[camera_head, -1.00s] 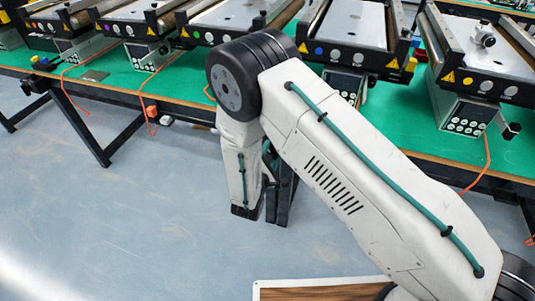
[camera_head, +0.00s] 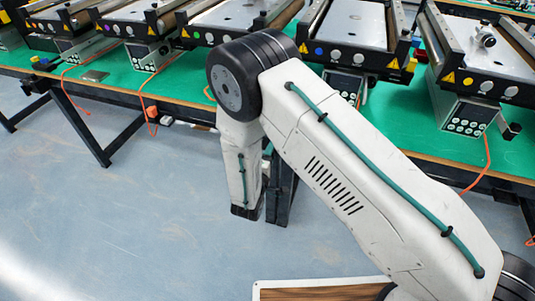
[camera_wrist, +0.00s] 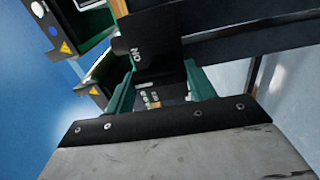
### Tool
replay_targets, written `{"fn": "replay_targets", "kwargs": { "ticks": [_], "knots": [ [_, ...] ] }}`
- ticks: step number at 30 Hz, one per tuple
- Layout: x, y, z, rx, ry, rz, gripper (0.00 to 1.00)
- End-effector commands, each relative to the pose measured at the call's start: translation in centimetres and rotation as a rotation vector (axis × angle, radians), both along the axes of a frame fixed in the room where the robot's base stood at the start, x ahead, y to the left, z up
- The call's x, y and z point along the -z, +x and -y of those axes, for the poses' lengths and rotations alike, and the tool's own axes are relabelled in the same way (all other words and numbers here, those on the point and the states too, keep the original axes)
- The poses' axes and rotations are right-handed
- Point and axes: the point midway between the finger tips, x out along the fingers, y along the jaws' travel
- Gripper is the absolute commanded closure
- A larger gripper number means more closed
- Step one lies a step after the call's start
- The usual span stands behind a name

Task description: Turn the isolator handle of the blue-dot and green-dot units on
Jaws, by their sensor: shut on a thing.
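In the wrist view, the green-padded fingers of my gripper (camera_wrist: 158,82) are closed on a dark part that I take to be an isolator handle (camera_wrist: 152,38). White "ON" lettering shows on it. How far it is turned is hard to tell. A black panel with a blue dot (camera_wrist: 52,31) shows at the upper left of that view. My gripper is not discernible in the head view, where my arm crosses the middle.
Several mini conveyors stand along a green-topped bench (camera_head: 125,78). Orange cables (camera_head: 488,150) hang from the bench edge. The floor (camera_head: 120,220) at the left is clear.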

Motion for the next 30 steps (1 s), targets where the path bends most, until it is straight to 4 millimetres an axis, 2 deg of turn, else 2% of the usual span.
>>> {"fn": "replay_targets", "kwargs": {
  "ticks": [9, 10, 12, 22, 30],
  "knots": [
    [-0.2, 0.2, -0.2, -0.002, 0.006, 0.007, 0.68],
    [-0.2, 0.2, -0.2, -0.002, 0.006, 0.007, 0.4],
    [-0.2, 0.2, -0.1, -0.001, 0.005, 0.006, 0.24],
    [0.0, -0.3, -0.1, -0.001, 0.002, 0.002, 0.24],
    [-0.1, -4.1, -1.6, -0.002, 0.002, 0.002, 0.24]
  ]
}}
